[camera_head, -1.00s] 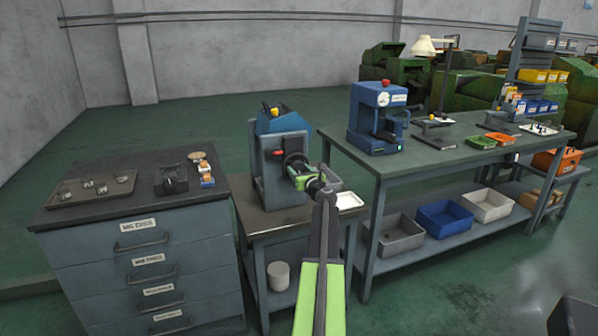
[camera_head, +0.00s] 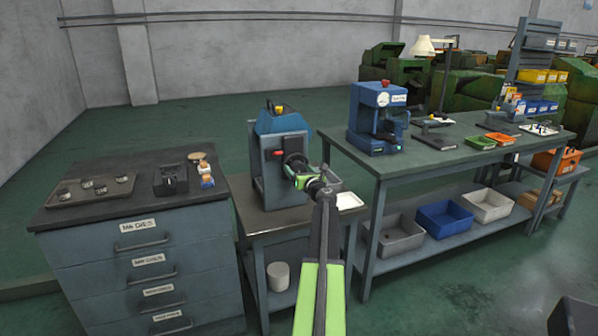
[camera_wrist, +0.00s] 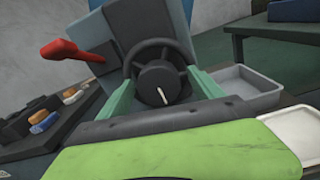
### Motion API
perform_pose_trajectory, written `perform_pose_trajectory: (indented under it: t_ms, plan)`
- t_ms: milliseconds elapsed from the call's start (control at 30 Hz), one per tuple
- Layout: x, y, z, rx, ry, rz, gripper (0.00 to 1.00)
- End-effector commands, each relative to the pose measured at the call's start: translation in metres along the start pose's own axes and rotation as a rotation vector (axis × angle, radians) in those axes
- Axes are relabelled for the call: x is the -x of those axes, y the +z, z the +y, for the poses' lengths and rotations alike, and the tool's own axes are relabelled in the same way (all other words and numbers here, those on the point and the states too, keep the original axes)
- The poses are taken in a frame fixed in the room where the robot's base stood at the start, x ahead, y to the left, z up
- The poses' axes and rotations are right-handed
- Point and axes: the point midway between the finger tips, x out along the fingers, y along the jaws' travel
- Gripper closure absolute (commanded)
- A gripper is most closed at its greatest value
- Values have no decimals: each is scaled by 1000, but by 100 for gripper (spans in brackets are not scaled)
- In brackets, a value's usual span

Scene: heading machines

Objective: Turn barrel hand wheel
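The barrel hand wheel (camera_wrist: 146,50) is a black ring with a dark round hub (camera_wrist: 160,84) that bears a white pointer line, standing nearly upright. It sits on the front of a blue-grey machine (camera_head: 268,172) on a small bench, and shows partly behind my gripper in the head view (camera_head: 292,158). My gripper (camera_head: 303,179) is right in front of the wheel. In the wrist view its two teal fingers (camera_wrist: 162,92) are spread wide, one on each side of the wheel. I see no clear clamping; exact contact at the rim is hard to tell.
A red-tipped lever (camera_wrist: 60,55) sticks out left of the wheel. A grey tray (camera_wrist: 245,85) and a white tray (camera_head: 349,201) lie at right. A drawer cabinet (camera_head: 140,240) stands left and a longer workbench (camera_head: 440,160) right.

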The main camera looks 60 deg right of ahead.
Motion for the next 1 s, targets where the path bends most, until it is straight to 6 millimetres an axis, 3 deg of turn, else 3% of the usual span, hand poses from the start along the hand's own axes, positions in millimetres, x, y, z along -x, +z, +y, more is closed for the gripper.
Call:
perform_pose_trajectory:
  t_ms: [233, 367, 800, 1000]
  plan:
    - [2, 0, 0, 1, 0, 0, 24]
    - [17, 0, 1, 1, 0, 0, 24]
    - [137, 0, 1, 0, -2, 0, 24]
    - [168, 0, 0, 0, 0, 0, 24]
